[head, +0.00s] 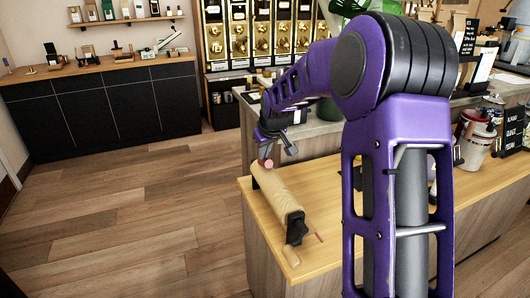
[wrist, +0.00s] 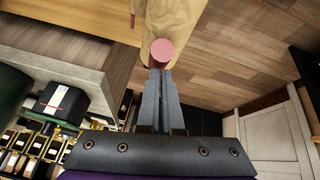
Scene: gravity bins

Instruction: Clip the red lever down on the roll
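The roll (head: 277,192) is a long tan cylinder lying along the counter, with a black end piece (head: 296,228) at its near end. The red lever's round pinkish-red end (head: 267,163) shows at the roll's far end. It also shows in the wrist view (wrist: 162,51), over the roll (wrist: 173,22). My gripper (head: 264,154) is at the roll's far end, right by the red end. In the wrist view my gripper's fingers (wrist: 161,72) are close together, with their tips at the red end. I cannot tell whether they touch it. The rest of the lever is hidden.
The roll lies near the left edge of the wooden counter (head: 332,185). A thin reddish stick (head: 319,237) is beside its near end. My arm hides part of the counter. Open wooden floor (head: 130,220) lies to the left, and a grey-topped counter (head: 312,134) stands behind.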

